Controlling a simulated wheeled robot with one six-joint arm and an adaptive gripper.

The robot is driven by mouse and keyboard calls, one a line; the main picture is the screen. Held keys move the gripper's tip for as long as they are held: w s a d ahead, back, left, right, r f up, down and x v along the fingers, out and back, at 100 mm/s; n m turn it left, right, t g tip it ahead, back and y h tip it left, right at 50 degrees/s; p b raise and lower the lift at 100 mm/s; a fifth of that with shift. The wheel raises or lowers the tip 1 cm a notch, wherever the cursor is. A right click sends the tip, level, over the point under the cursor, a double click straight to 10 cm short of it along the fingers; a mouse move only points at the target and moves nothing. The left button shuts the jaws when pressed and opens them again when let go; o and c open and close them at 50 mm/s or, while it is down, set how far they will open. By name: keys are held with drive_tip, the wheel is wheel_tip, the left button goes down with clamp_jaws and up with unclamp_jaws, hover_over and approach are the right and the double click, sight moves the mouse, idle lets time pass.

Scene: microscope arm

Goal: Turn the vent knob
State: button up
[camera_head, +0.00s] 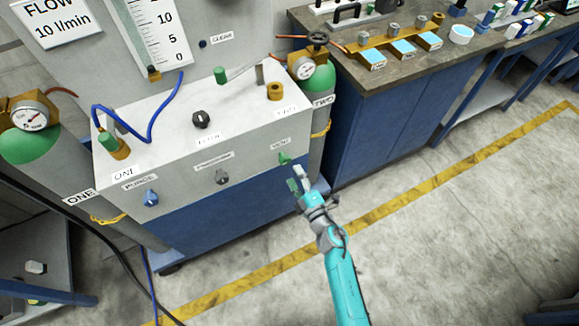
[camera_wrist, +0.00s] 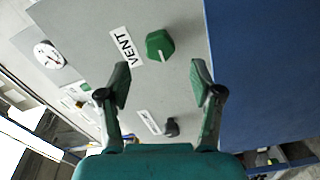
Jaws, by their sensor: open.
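The vent knob is green; in the head view the vent knob (camera_head: 285,158) sits on the front panel of the grey box, under its VENT label (camera_head: 279,143). In the wrist view the vent knob (camera_wrist: 160,45) is a green hexagonal knob with a pale pointer line, beside the VENT label (camera_wrist: 125,47). My gripper (camera_head: 297,179) is just in front of and below the knob in the head view. In the wrist view my gripper (camera_wrist: 160,80) is open, its two fingers apart and empty, with the knob ahead of the gap between them. The fingers do not appear to touch it.
The grey box (camera_head: 185,160) also carries a black pressure knob (camera_head: 222,177), a blue purge knob (camera_head: 151,197) and a black flow knob (camera_head: 200,119). Green cylinders with gauges stand at both sides. A blue cabinet (camera_head: 400,130) is at right. The floor at right is clear.

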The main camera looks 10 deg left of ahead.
drive_tip(key=shift+v, duration=2.75)
drive_tip(key=s+d+r+m+h, duration=0.3)
drive_tip(key=s+d+m, duration=0.2)
drive_tip(key=s, duration=0.5)
drive_tip(key=s+d+r+m+t+h, duration=0.1)
drive_tip(key=s+d+r+m+h, duration=0.15)
drive_tip(key=s+d+m, duration=0.6)
drive_tip(key=s+d+r+m+h, duration=0.2)
drive_tip(key=s+d+r, duration=0.15)
drive_tip(key=s, duration=0.95)
drive_tip(key=s+d+r+m+g+h, duration=0.1)
drive_tip(key=s+d+r+m+h, duration=0.1)
drive_tip(key=s+r+m, duration=0.4)
wheel_tip(320, 180, up, 3)
drive_tip(key=shift+s+d+f, duration=0.2)
drive_tip(key=shift+s, duration=0.7)
drive_tip(key=shift+h, duration=0.25)
